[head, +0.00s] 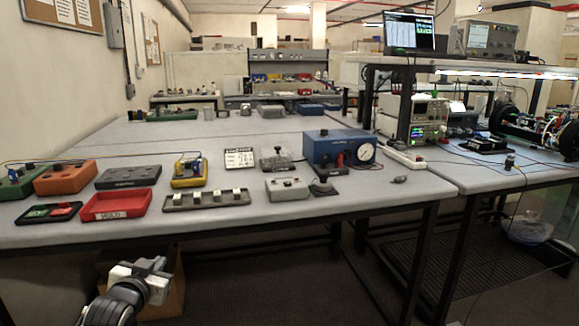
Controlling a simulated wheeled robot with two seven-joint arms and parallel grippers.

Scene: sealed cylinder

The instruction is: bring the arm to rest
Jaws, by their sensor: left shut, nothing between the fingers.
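My left gripper (156,270) is at the lower left of the head view, in front of the table's near edge and below the tabletop. It is shut with nothing in it, and it touches no object that I can see. My right gripper is not in view. The grey table (300,218) stands ahead. A blue box with a round dial gauge (340,148) sits at its right part.
A red tray (117,205), a grey rack (206,201), a yellow device (189,172) and a grey box (287,189) stand along the front of the table. A cardboard box (172,300) is under it. The floor (290,290) right of my gripper is clear.

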